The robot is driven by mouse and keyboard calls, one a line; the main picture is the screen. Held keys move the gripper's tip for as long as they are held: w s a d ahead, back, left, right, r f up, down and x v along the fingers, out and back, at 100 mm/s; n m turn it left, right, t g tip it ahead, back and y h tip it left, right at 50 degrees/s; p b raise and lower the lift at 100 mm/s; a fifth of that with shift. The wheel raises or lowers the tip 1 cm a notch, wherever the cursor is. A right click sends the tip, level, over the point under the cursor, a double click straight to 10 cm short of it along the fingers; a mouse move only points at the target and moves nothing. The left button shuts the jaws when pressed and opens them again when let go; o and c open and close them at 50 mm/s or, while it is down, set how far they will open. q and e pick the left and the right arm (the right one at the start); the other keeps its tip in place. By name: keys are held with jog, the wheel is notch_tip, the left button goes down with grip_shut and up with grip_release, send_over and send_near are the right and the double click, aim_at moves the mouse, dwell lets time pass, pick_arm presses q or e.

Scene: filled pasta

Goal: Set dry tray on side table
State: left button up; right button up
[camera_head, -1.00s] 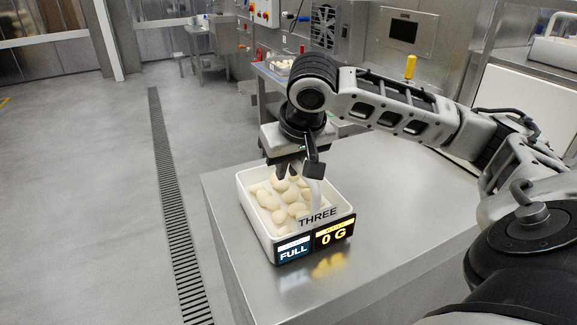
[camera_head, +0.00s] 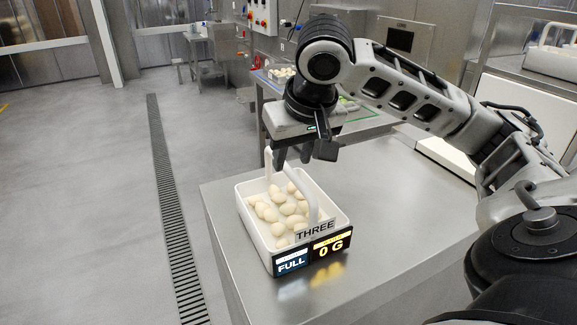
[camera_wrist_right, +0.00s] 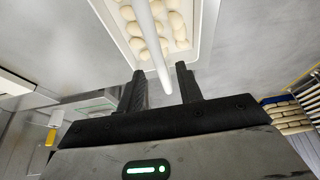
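A white tray (camera_head: 252,220) marked THREE stands on the near left part of the steel table (camera_head: 385,230). It holds several pale, rounded pasta pieces (camera_head: 290,208), and its front signs read FULL and 0 G. A white handle (camera_head: 302,182) arches over it. My right gripper (camera_head: 293,160) is above the tray, apart from it and pointing down. In the right wrist view my right gripper (camera_wrist_right: 160,72) has its two fingers apart with nothing clamped, and the handle (camera_wrist_right: 158,45) appears between and beyond them. My left gripper is not in view.
The steel table is bare to the right of the tray. Behind it stands another table (camera_head: 262,82) with a tray of pale pieces. Open grey floor with a drain grate (camera_head: 172,210) lies to the left. A white container (camera_head: 553,60) is at the far right.

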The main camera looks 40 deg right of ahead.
jog(key=v, duration=0.4)
jog(key=shift+r+p, duration=0.15)
jog(key=shift+p, duration=0.25)
jog(key=shift+s+r, duration=0.15)
jog(key=shift+r, duration=0.05)
